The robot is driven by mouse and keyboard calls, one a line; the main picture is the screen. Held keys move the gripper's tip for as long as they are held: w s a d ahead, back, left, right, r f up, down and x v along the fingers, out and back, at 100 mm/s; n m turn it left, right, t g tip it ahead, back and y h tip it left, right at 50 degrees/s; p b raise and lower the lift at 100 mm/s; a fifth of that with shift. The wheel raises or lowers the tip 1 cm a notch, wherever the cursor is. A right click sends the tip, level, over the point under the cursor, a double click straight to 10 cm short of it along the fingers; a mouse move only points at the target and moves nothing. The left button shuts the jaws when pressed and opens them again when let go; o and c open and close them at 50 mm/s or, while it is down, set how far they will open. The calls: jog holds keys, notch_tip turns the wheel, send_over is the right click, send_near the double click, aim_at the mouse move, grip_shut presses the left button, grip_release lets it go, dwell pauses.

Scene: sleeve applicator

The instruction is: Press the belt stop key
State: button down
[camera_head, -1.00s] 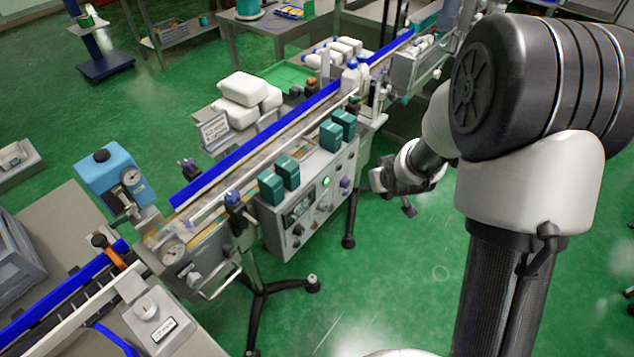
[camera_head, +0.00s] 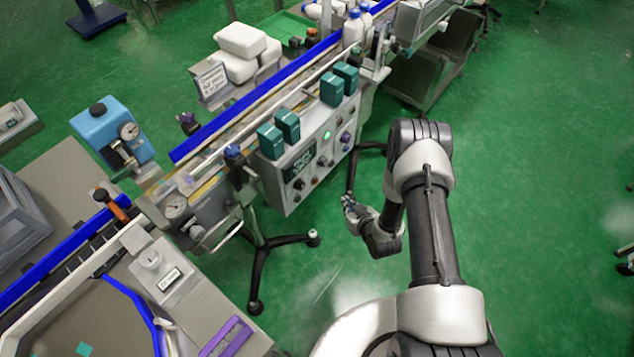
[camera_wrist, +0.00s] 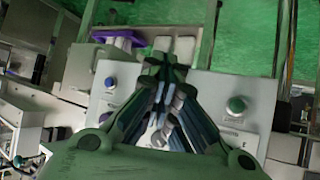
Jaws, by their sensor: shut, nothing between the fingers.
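The grey control panel (camera_head: 297,202) stands on the near side of the conveyor, with a dark display (camera_head: 300,165), a lit green button (camera_head: 327,135), a purple-blue knob (camera_head: 346,137) and small dark knobs. I cannot tell which control is the belt stop key. My gripper (camera_head: 349,203) is shut and empty, right of and below the panel in the head view. In the wrist view my gripper (camera_wrist: 163,72) covers the middle of a grey panel face, with a blue button (camera_wrist: 110,82) to its left and a green button (camera_wrist: 236,104) to its right. Labels are unreadable.
The conveyor (camera_head: 230,120) runs behind the panel, with teal boxes (camera_head: 287,124) on the panel top. A black-legged stand (camera_head: 258,270) is below left. A blue device (camera_head: 112,132) stands at the left. Green floor to the right is open.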

aim_at(316, 182)
jog(key=shift+s+f, duration=0.1)
jog(key=shift+f, duration=0.05)
jog(key=w+a, duration=0.5)
jog(key=a, duration=0.2)
jog(key=shift+w+b, duration=0.2)
jog(key=shift+b, duration=0.25)
jog(key=shift+w+a, duration=0.1)
jog(key=shift+a, duration=0.05)
dwell(1.4)
jog(key=shift+w+a, duration=0.15)
jog(key=shift+a, duration=0.05)
jog(key=shift+w+a, duration=0.25)
jog(key=shift+a, duration=0.1)
dwell(0.9)
jog(key=shift+d, duration=0.1)
jog(key=shift+s+d, duration=0.5)
jog(key=shift+d, duration=0.1)
